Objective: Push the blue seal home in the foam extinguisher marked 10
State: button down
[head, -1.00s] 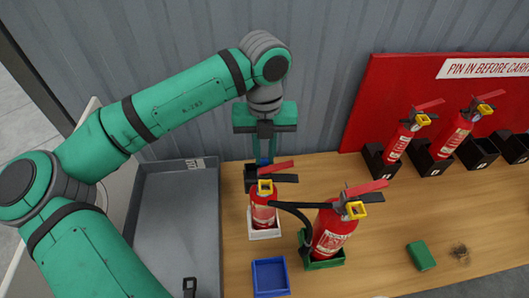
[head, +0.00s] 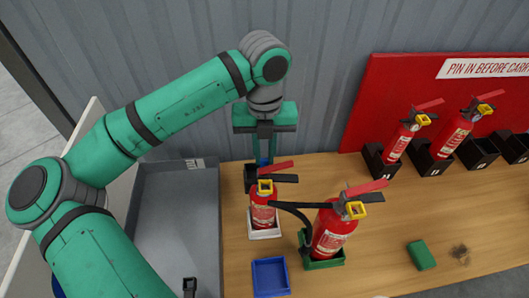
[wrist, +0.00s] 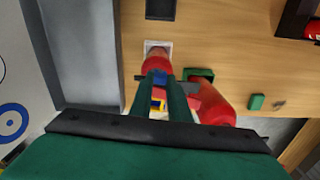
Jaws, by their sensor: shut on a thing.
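A smaller red extinguisher (head: 263,214) stands upright in a white holder (head: 265,234). A larger one (head: 330,232) stands in a green holder (head: 325,264), its black hose reaching toward the smaller one. I cannot read a 10 on either. My gripper (head: 265,158) points down just behind the smaller extinguisher's head and is shut on a small blue piece, the blue seal (head: 263,161). In the wrist view the seal (wrist: 160,75) shows between the fingertips, against the smaller extinguisher's (wrist: 155,63) upper part. Whether it sits fully in cannot be told.
A grey tray (head: 180,215) lies left, and an empty blue tray (head: 270,276) in front. A green block (head: 421,255) and a dark scuff (head: 460,251) are at right. Two extinguishers in black holders stand before a red board (head: 390,90), beside empty holders (head: 478,153).

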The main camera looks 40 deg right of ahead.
jog(key=c, duration=1.6)
grip_release()
jog(key=shift+r, duration=0.1)
notch_tip(320, 180, up, 11)
jog(key=shift+f, duration=0.2)
